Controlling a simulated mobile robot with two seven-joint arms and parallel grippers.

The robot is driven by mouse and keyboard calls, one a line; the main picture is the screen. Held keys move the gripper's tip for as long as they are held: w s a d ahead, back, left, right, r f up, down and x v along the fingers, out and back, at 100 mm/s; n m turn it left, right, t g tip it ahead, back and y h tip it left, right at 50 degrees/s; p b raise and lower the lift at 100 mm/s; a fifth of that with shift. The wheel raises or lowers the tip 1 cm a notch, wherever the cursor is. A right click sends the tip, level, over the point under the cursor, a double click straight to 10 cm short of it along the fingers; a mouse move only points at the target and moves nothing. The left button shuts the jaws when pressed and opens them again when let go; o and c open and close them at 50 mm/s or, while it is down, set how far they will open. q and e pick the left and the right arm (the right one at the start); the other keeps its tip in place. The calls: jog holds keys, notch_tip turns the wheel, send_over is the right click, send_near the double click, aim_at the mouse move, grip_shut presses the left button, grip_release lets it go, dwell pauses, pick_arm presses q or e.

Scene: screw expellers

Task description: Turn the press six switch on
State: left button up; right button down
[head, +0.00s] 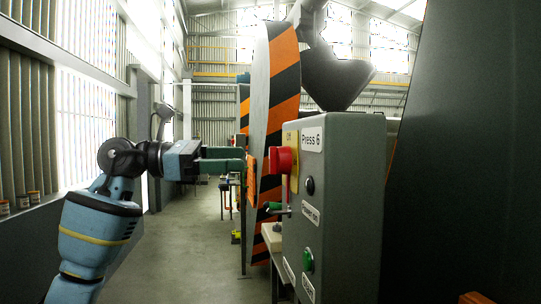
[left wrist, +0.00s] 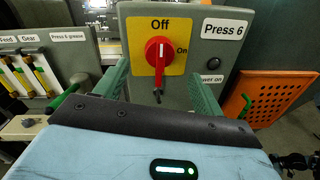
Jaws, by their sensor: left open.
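The press 6 switch is a red rotary knob (head: 284,160) on a yellow plate (head: 293,140), on the grey Press 6 control box (head: 345,200). In the left wrist view the knob (left wrist: 158,52) faces me, with "Off" above it and "On" to its right. Its grip looks about upright, in line with "Off". My left gripper (head: 243,160) is open at the knob's height, in front of the plate. In the left wrist view its green fingers (left wrist: 160,80) stand apart, left and right below the knob. I cannot tell whether they touch anything. My right gripper is not in view.
A black "Power on" lamp (head: 310,186) and a green button (head: 308,259) sit on the box's side. A panel with levers (left wrist: 35,70) is left in the wrist view, an orange perforated panel (left wrist: 265,98) right. The aisle floor (head: 190,240) is clear.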

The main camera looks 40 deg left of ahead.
aim_at(279, 160)
pick_arm(q)
jog(key=shift+p+x, duration=0.7)
jog(key=shift+x, duration=3.1)
jog(key=shift+s, duration=0.1)
jog(key=c, duration=1)
